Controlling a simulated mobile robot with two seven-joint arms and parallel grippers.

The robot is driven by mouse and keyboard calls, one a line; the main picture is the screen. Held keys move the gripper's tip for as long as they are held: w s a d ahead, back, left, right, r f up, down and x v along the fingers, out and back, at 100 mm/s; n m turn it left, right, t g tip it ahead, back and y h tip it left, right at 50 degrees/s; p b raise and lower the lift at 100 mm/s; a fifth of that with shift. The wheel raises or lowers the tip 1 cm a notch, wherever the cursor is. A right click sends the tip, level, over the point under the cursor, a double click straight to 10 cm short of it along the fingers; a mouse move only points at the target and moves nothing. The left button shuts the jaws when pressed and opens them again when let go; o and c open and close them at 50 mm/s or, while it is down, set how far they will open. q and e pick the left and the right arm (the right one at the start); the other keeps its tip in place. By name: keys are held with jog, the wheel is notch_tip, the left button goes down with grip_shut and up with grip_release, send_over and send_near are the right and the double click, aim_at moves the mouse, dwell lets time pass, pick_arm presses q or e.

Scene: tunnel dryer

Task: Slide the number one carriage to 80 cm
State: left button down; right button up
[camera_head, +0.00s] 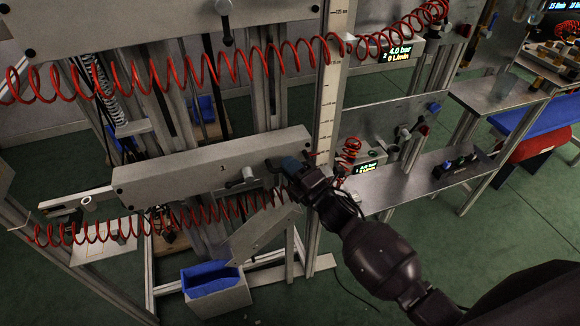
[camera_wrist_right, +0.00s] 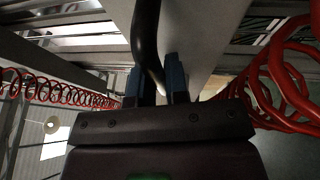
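The number one carriage (camera_head: 165,182) is a long pale grey box marked "1", mounted across upright rails in the head view. A black handle sticks out at its right end; in the right wrist view the handle (camera_wrist_right: 146,32) runs down between the blue fingers. My right gripper (camera_head: 293,167) is at this handle, its fingers (camera_wrist_right: 156,80) close on both sides of it, seemingly shut on it. A clamp lever (camera_head: 248,174) sits on the carriage's front. The pale vertical scale (camera_head: 326,105) stands just right of the carriage; its figures are too small to read surely. My left gripper is out of view.
Red coiled hoses (camera_head: 180,75) hang above and below the carriage. Another grey carriage (camera_head: 150,20) is higher up. A blue bin (camera_head: 210,278) stands below. A metal shelf (camera_head: 420,178) with a small control box is at the right.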

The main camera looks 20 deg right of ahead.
grip_shut()
jog(key=shift+f, duration=0.1)
jog(key=shift+f, duration=0.3)
notch_tip(320, 180, down, 10)
jog(key=b, duration=0.6)
jog(key=shift+b, duration=0.4)
jog(key=shift+s, duration=0.1)
